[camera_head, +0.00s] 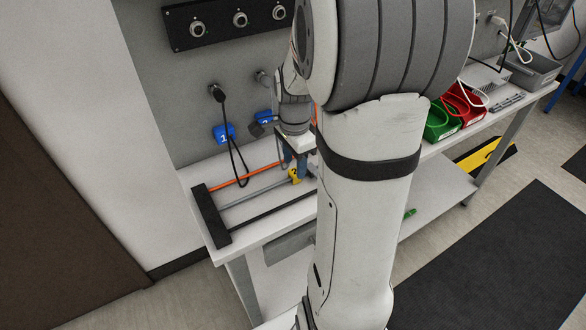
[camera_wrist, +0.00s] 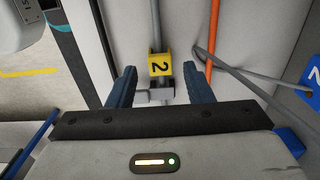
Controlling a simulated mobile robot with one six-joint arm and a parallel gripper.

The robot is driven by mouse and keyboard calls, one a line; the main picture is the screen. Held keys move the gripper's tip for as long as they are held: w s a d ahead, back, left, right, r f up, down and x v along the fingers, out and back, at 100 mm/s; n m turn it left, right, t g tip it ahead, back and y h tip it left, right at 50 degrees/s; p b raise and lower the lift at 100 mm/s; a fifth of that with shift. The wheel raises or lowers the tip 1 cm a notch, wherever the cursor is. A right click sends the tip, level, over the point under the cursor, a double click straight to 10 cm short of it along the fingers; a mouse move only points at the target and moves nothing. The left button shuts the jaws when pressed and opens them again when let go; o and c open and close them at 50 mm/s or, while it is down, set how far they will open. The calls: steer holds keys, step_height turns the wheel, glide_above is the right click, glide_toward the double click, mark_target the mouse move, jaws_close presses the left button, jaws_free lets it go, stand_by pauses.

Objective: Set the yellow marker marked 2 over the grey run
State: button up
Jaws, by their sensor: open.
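The yellow marker (camera_wrist: 160,65) bears a black 2 and sits in line with the grey run (camera_wrist: 155,22), covering a short part of it. In the head view the marker (camera_head: 295,176) is at the right end of the visible grey run (camera_head: 253,193), below my gripper (camera_head: 294,160). In the wrist view my gripper (camera_wrist: 160,72) is open, with one blue finger on each side of the marker and gaps between. A small grey bracket (camera_wrist: 155,95) shows just below the marker. Whether the marker is fully seated on the run cannot be told.
The orange run (camera_head: 247,176) and the black run (camera_head: 270,214) lie on either side of the grey one, meeting a black bar (camera_head: 211,216). Blue tags (camera_head: 224,133) and loose cables hang near the wall. Green (camera_head: 440,124) and red bins (camera_head: 464,104) stand further right.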

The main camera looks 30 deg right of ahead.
mark_target(294, 172)
step_height(294, 172, up, 9)
steer(key=s+a+f+n+t, duration=0.1)
steer(key=s+a+n+t, duration=0.1)
steer(key=s+a+n, duration=1)
steer(key=n, duration=0.5)
steer(key=shift+s+a+f+n+t, duration=0.15)
steer(key=shift+a+f+n+t, duration=0.1)
steer(key=shift+n+t, duration=0.05)
